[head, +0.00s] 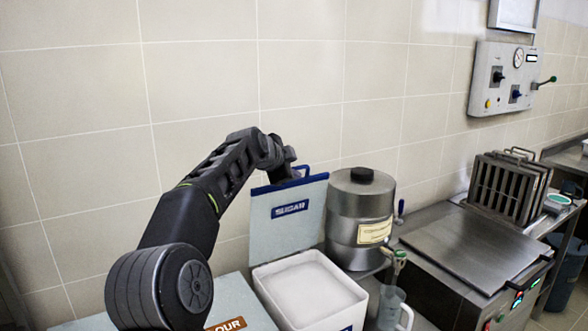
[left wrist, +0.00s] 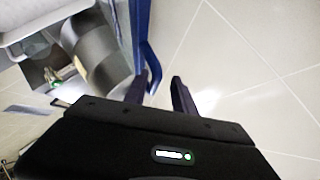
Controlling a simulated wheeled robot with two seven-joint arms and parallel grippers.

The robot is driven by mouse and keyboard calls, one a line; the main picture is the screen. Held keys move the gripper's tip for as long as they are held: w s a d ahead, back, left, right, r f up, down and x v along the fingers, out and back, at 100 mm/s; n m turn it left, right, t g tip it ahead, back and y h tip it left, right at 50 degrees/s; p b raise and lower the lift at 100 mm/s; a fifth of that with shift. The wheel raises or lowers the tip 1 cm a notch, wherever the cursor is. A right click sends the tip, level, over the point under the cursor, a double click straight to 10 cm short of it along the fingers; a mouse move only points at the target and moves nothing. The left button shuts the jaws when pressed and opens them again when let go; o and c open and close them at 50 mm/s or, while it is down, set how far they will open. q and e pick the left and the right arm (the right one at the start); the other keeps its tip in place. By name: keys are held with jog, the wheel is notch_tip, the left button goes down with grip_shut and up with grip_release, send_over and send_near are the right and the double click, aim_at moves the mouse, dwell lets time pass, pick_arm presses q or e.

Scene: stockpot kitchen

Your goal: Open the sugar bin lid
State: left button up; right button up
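The sugar bin (head: 348,311) is white and filled with white sugar. Its pale lid (head: 270,234), with a blue "SUGAR" label and a blue top edge, stands raised at the bin's back, near upright. A blue handle (head: 303,171) sits on the lid's top edge. My left gripper (head: 287,177) is at this top edge, beside the handle. In the left wrist view, the left gripper's fingers (left wrist: 158,92) are apart, with the blue handle (left wrist: 151,66) reaching to the gap between them. Whether they touch it is unclear. My right gripper is not in view.
A steel urn (head: 350,211) stands right of the lid. A clear jug (head: 390,308) stands right of the bin. A closed flour bin (head: 253,302) is at the left, partly behind my arm. The tiled wall is close behind.

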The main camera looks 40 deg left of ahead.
pick_arm(q)
jog(key=b+v, duration=0.2)
jog(key=v, duration=0.4)
jog(key=shift+s+r, duration=0.25)
jog(key=shift+r, duration=0.05)
jog(key=shift+d, duration=0.1)
